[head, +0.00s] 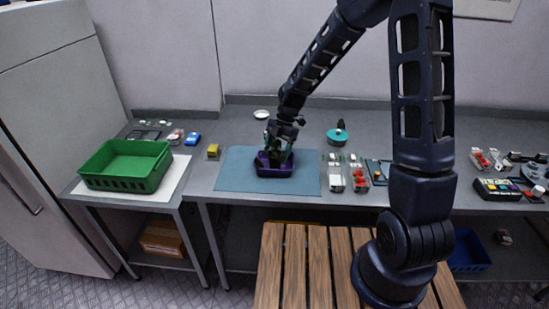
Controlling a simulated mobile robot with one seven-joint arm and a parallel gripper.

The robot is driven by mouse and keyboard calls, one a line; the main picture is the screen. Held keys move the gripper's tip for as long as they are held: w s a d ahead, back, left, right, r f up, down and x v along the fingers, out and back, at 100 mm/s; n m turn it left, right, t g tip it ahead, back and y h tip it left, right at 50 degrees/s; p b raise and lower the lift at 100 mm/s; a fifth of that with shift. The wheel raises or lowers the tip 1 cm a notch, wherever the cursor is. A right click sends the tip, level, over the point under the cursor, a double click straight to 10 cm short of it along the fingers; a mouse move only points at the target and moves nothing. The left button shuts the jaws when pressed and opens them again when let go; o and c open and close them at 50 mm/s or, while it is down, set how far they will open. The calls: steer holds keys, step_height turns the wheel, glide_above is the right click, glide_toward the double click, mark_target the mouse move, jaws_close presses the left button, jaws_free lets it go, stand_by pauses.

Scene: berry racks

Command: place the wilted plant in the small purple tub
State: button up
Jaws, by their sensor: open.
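The small purple tub (275,171) stands on a blue-grey mat (236,181) on the grey bench. My gripper (279,148) points down directly over the tub, with its fingers at or just inside the rim. It is open. Something dark green and brownish (276,155) shows between and below the fingers, at the tub's opening. It may be the wilted plant, but the fingers hide most of it. I cannot tell whether it touches the tub's floor.
A green crate (124,185) stands on a white sheet at the left. A slatted wooden surface (295,270) is in front.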

steer(key=v, duration=0.9)
steer(key=s+d+r+m+t, duration=0.2)
steer(key=d+r+m, duration=0.5)
steer(key=d, duration=0.3)
steer(key=s+d+r+m+t+h, duration=0.1)
steer(key=s+d+r+m+t, duration=0.2)
steer(key=s+d+r+m, duration=0.2)
steer(key=s+d+r+m+t+h, duration=0.1)
steer(key=s+d+r+m+t, duration=0.2)
steer(key=s+d+m, duration=0.9)
steer(key=d+r+m, duration=0.2)
steer(key=d+m, duration=0.2)
steer(key=shift+d+r+h, duration=0.2)
steer(key=shift+r+h, duration=0.05)
steer(key=shift+h, duration=0.15)
